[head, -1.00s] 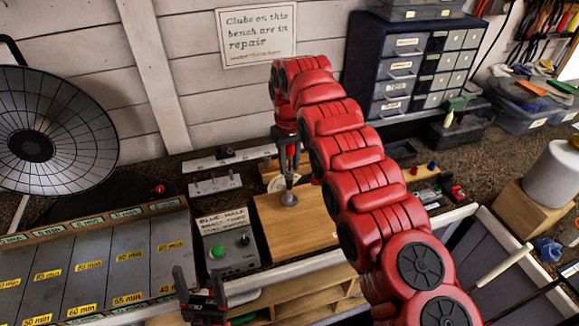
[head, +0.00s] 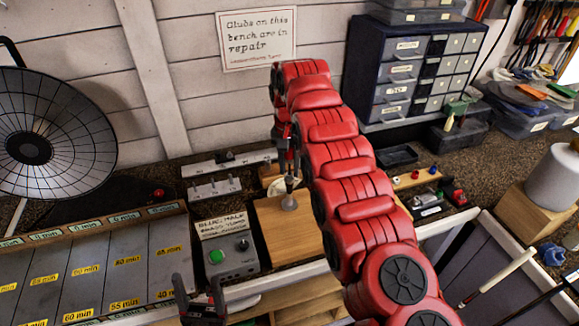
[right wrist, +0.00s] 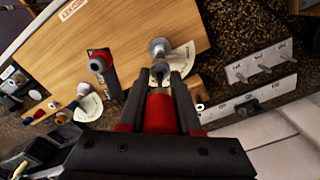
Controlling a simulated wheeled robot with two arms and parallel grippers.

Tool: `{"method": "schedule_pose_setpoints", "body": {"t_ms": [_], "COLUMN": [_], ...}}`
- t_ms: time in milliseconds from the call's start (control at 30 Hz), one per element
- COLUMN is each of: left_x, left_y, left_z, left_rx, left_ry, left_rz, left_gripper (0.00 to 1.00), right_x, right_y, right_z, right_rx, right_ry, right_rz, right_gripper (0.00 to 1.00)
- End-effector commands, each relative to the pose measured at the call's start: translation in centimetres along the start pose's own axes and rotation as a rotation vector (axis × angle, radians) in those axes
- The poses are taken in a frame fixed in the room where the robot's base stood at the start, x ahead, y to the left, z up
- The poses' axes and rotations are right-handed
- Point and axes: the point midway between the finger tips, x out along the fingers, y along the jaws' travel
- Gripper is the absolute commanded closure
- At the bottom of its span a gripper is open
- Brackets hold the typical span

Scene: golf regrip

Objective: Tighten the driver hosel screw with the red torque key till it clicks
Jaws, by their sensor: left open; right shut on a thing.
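My right gripper (right wrist: 160,92) is shut on the red torque key (right wrist: 159,112), whose grey tip points at a grey metal post (right wrist: 159,48). In the right wrist view the tip overlaps the near end of this post; I cannot tell whether they touch. In the head view my right gripper (head: 288,158) hangs above the grey post (head: 289,202) on the wooden board (head: 308,232). The driver's hosel screw cannot be made out clearly. My left gripper (head: 200,292) is open and empty at the lower front, away from the board.
A grey control box (head: 228,256) with a green button stands left of the board. Metal racks (head: 214,188) lie behind it. A post with a red ring (right wrist: 100,62) stands on the board nearby. A drawer cabinet (head: 400,72) stands at the back right.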

Motion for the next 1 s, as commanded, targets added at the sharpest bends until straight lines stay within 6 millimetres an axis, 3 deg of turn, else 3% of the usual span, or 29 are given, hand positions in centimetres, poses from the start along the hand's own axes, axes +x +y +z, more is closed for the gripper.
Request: {"method": "schedule_pose_setpoints", "body": {"t_ms": [67, 100, 200, 500, 733, 1000], "left_x": [0.0, 0.0, 0.0, 0.0, 0.6, 1.6], "left_y": [0.0, 0.0, 0.0, 0.0, 0.0, -0.1], "left_z": [0.0, 0.0, 0.0, 0.0, -0.1, -0.3], "left_rx": [0.0, 0.0, 0.0, 0.0, 0.0, 0.0], "left_ry": [0.0, 0.0, 0.0, 0.0, 0.0, 0.0], "left_rz": [0.0, 0.0, 0.0, 0.0, 0.0, 0.0], "left_gripper": [0.33, 0.33, 0.33, 0.33, 0.33, 0.33], "right_x": [0.0, 0.0, 0.0, 0.0, -0.2, -0.3], "right_y": [0.0, 0.0, 0.0, 0.1, 0.1, 0.1], "right_z": [0.0, 0.0, 0.0, 0.0, -0.1, -0.1], "right_rx": [-0.001, -0.001, -0.002, -0.028, -0.383, -0.642], "right_ry": [0.0, 0.0, 0.0, 0.0, 0.001, 0.001], "right_rz": [0.001, 0.001, 0.001, 0.001, 0.001, 0.001], "right_gripper": [1.0, 0.65, 0.48, 0.48, 0.48, 0.48]}}
